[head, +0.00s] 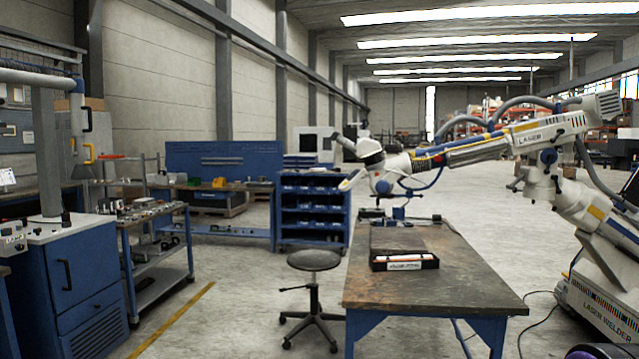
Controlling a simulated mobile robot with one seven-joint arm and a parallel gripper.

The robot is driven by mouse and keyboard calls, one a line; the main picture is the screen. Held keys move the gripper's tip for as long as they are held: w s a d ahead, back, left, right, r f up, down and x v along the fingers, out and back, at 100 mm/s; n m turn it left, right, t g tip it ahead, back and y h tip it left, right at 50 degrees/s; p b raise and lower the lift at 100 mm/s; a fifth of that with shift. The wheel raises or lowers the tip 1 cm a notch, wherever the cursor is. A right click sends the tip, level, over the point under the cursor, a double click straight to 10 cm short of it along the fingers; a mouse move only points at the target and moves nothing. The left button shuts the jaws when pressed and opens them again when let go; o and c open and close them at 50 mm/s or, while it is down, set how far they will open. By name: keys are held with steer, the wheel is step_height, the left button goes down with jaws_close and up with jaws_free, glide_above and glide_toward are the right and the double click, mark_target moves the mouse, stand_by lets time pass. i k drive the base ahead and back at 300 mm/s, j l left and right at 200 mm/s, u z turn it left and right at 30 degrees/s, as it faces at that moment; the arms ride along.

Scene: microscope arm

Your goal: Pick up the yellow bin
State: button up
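A small yellow object (219,182), which looks like the yellow bin, sits on the far workbench (236,187) in front of a blue back panel, left of centre in the head view. It is far off and too small to make out its details. My gripper is not in view.
A wooden-topped table (460,291) with a black box (404,262) stands in front. A black stool (314,261) is left of it, and a blue shelf unit (313,211) behind. A laser welder arm (520,137) reaches over from the right. Grey floor (240,290) is open left of the stool.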

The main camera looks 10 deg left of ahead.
mark_target(220, 182)
steer(key=i+j+u, duration=1)
steer(key=i+u, duration=0.35)
steer(key=i, duration=0.2)
steer(key=i+u, duration=0.25)
steer(key=i, duration=0.9)
steer(key=i+z, duration=0.15)
steer(key=i, duration=0.4)
steer(key=i+j+z, duration=0.15)
steer(key=i, duration=0.45)
steer(key=i+z, duration=0.25)
steer(key=i, duration=2.1)
